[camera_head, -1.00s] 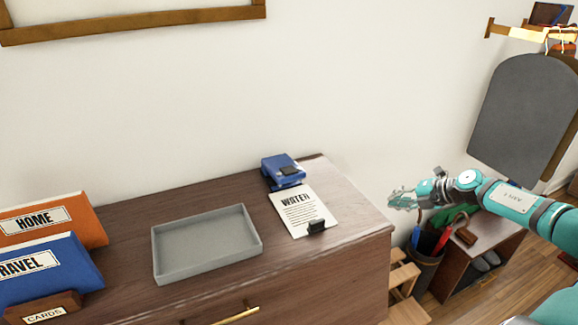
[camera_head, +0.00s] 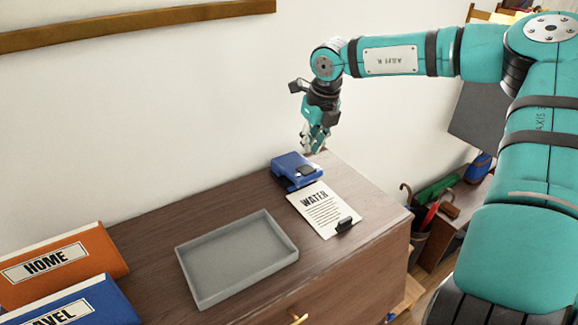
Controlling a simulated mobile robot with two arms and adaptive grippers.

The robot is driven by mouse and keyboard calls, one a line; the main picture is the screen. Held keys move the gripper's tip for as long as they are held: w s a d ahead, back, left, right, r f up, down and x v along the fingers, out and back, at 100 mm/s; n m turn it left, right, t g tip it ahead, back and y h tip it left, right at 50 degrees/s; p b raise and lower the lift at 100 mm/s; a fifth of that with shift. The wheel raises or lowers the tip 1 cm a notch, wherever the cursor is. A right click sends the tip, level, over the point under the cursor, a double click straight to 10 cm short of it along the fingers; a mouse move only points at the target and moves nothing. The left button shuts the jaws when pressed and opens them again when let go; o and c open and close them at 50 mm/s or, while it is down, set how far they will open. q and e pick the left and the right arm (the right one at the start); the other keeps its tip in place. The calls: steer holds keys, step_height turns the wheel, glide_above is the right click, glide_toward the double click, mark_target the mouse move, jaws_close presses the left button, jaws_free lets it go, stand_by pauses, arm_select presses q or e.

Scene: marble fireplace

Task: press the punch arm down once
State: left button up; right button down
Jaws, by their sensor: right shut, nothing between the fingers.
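The blue hole punch (camera_head: 296,171) stands on the brown cabinet top near its back right corner, with a dark part on its upper side. My right gripper (camera_head: 316,150) is shut and empty. It points down just behind and to the right of the punch in the picture. I cannot tell how high it is above the cabinet top. My left gripper is not in view.
A grey tray (camera_head: 291,261) lies left of the sheet. A black clip (camera_head: 345,225) sits on the sheet's front edge. Orange HOME (camera_head: 100,246) and blue TRAVEL (camera_head: 103,302) binders are at the left. An umbrella bin (camera_head: 419,243) stands right of the cabinet (camera_head: 150,225).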

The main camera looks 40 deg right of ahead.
mark_target(307, 170)
steer(key=x, duration=0.2)
steer(key=b+x, duration=0.1)
steer(key=x, duration=0.2)
steer(key=shift+s+d+f+b, duration=0.3)
steer(key=shift+f+b, duration=0.05)
steer(key=shift+f, duration=0.05)
steer(key=shift+w+f, duration=0.2)
steer(key=shift+f, duration=0.3)
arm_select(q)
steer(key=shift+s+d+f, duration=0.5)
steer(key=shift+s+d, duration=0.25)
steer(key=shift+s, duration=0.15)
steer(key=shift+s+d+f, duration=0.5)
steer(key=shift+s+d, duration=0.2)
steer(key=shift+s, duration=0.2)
